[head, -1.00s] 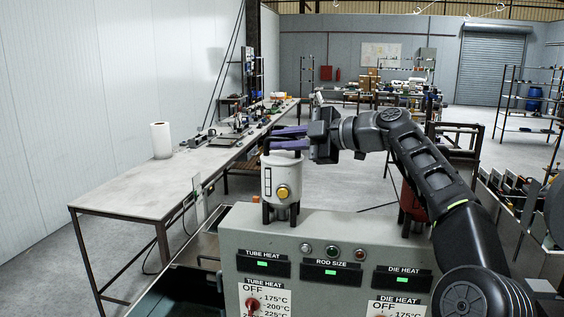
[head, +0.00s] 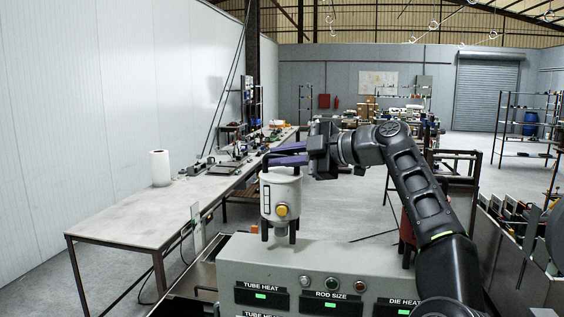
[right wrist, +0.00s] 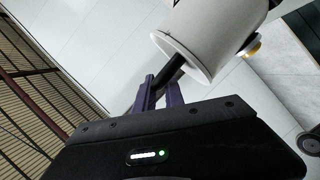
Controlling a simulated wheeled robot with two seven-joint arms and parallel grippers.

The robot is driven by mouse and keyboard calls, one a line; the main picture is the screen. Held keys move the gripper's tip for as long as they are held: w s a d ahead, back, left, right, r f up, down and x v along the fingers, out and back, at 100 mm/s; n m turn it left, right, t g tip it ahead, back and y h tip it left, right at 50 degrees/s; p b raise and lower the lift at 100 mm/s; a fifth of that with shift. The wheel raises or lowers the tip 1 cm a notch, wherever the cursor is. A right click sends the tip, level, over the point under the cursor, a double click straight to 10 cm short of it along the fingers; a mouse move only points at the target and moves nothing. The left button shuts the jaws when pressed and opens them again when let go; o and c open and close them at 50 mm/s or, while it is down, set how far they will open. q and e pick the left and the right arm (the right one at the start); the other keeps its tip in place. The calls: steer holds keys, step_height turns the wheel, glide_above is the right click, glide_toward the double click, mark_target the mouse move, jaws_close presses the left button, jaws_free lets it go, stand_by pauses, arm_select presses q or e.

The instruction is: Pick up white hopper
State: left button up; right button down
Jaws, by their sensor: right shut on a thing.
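The white hopper (head: 280,197) is a pale cylinder with a yellow knob and a dark-framed strip on its front. It is upright above the left end of the grey machine's top, with dark legs showing below it. Whether the legs belong to the hopper or the machine I cannot tell. My left gripper is out of view.
The grey machine (head: 246,275) with heat labels and buttons stands below the hopper. A red cylinder (head: 407,232) is at its right, partly behind my right arm. A long table (head: 125,220) with a paper roll (head: 160,168) runs along the left wall. Open floor is behind.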

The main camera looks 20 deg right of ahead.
steer(key=shift+b+v, duration=0.4)
steer(key=shift+v, duration=0.4)
steer(key=f+v, duration=0.3)
steer(key=v, duration=1.3)
steer(key=shift+s+p, duration=0.35)
steer(key=shift+d+f, duration=0.1)
steer(key=shift+f, duration=0.15)
